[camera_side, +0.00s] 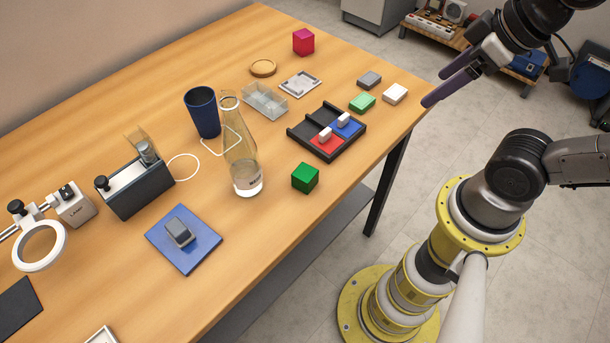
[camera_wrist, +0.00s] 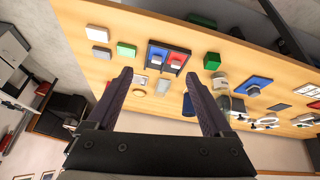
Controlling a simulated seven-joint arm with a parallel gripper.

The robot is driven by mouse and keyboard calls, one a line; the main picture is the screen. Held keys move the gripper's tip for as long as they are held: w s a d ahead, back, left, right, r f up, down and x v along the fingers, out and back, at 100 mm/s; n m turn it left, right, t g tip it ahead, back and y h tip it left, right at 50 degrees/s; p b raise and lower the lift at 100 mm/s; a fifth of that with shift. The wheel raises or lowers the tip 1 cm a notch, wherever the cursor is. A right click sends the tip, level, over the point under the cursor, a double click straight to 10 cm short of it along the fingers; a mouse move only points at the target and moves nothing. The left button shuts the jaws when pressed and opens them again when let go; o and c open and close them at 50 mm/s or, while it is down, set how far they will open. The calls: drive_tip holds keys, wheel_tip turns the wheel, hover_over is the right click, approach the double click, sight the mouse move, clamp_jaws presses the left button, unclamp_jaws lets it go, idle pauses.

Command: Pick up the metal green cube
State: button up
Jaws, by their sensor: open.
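The green cube (camera_side: 305,178) sits on the wooden table near its front edge, in front of a black tray. In the wrist view the green cube (camera_wrist: 212,61) is right of the tray, beyond and to the right of my fingertips. My gripper (camera_side: 433,88) is open and empty, up at the right corner of the table and well apart from the cube. In the wrist view the two fingers of my gripper (camera_wrist: 158,75) are spread with nothing between them.
The black tray (camera_side: 296,131) with red and blue pieces stands between my gripper and the cube. A light green block (camera_side: 362,102), a white block (camera_side: 395,94) and a grey block (camera_side: 369,80) lie nearby. A glass flask (camera_side: 243,160) stands left of the cube.

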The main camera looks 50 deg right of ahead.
drive_tip(key=w+a+r+n+y, duration=0.2)
drive_tip(key=w+a+n, duration=0.15)
drive_tip(key=n, duration=0.45)
drive_tip(key=n+g+y, duration=0.2)
drive_tip(key=n+g, duration=0.4)
drive_tip(key=n, duration=0.4)
hover_over(305, 172)
drive_tip(key=d, duration=0.2)
wheel_tip(305, 172, down, 16)
drive_tip(key=shift+x, duration=2.9)
drive_tip(key=shift+w, duration=0.1)
drive_tip(key=shift+c, duration=0.2)
drive_tip(key=shift+r+y, duration=0.1)
drive_tip(key=shift+y, duration=0.2)
clamp_jaws()
